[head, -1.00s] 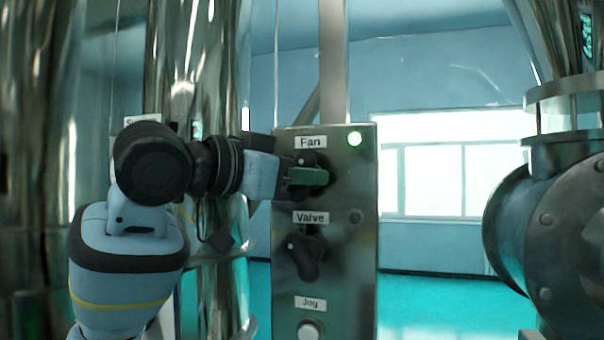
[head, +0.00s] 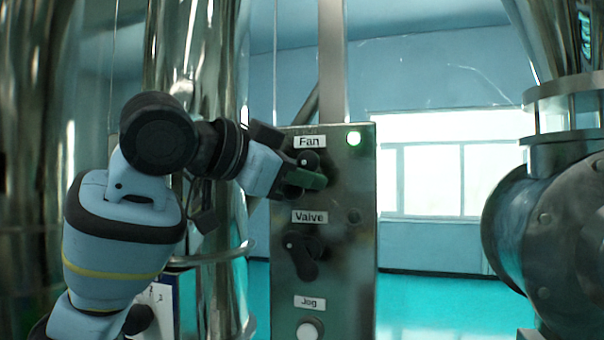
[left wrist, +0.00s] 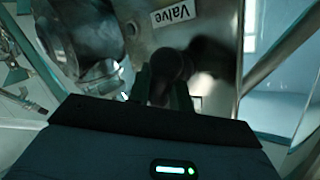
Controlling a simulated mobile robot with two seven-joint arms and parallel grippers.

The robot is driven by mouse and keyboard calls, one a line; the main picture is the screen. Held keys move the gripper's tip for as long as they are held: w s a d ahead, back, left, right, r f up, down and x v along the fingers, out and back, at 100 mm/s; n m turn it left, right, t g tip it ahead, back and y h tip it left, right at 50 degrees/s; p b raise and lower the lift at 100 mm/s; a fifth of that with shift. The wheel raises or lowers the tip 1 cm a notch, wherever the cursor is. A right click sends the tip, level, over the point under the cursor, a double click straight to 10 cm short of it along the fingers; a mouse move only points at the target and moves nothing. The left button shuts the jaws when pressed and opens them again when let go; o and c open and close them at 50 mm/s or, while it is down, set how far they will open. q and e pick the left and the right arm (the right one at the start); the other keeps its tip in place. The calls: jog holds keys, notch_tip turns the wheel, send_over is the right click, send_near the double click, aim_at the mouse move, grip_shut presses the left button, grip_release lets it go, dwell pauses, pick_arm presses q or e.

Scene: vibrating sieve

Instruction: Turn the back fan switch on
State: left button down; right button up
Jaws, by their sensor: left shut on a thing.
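The grey control panel (head: 340,240) stands in the middle of the head view. Its top dark knob, the fan switch (head: 309,160), sits under the "Fan" label. My left gripper (head: 308,178) reaches in from the left and is shut on this knob, with its green fingers tilted down to the right. The fingers hide much of the knob, so I cannot read its exact angle. In the left wrist view, a dark knob (left wrist: 172,66) shows between the fingers, near a "Valve" label. My right gripper is not in view.
The valve knob (head: 301,258) and a pale jog button (head: 309,329) lie below. Large steel pipes (head: 195,60) stand close on the left. Machinery (head: 560,210) stands at the right.

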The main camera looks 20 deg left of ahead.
pick_arm(q)
jog(key=c, duration=1.3)
grip_release()
jog(key=v, duration=0.7)
jog(key=shift+s+a, duration=0.25)
jog(key=shift+s, duration=0.05)
